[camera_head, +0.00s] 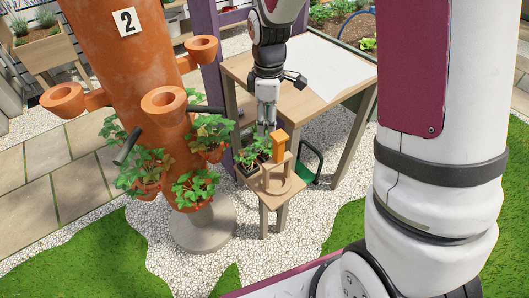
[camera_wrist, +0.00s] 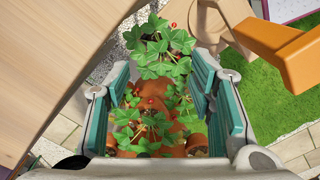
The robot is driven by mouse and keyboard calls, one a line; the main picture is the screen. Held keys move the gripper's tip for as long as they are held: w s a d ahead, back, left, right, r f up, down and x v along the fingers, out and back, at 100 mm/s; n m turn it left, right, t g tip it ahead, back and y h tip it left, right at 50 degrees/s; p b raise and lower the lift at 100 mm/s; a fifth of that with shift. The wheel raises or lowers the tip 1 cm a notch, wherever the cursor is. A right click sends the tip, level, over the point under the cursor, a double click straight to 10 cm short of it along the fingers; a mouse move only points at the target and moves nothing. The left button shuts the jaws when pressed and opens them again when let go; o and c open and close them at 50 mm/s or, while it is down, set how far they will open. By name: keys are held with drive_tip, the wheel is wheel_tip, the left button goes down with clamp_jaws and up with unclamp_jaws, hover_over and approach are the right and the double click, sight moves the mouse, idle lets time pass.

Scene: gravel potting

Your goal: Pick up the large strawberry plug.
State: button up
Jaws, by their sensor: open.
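My gripper (camera_head: 266,132) points down just above the leafy strawberry plugs (camera_head: 258,150), which sit at the left of the small wooden stand (camera_head: 275,189). In the wrist view, my gripper (camera_wrist: 162,100) is open, with teal pads apart on both sides. A leafy strawberry plug (camera_wrist: 160,48) with small red spots shows ahead of the fingers, near the top middle. More strawberry leaves and terracotta-coloured shapes (camera_wrist: 165,130) show between the fingers. Nothing is visibly held. I cannot tell which plug is the large one; their roots are hidden.
An orange block-like tool (camera_head: 279,145) stands upright on the small stand, close right of my gripper; it also shows in the wrist view (camera_wrist: 285,45). The terracotta tower (camera_head: 130,60) marked 2, with planted pockets, is to the left. A wooden table (camera_head: 305,85) stands behind.

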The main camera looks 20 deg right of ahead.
sight(267, 141)
wheel_tip(267, 141, down, 10)
drive_tip(key=b, duration=0.3)
idle(0.3)
drive_tip(key=c, duration=0.8)
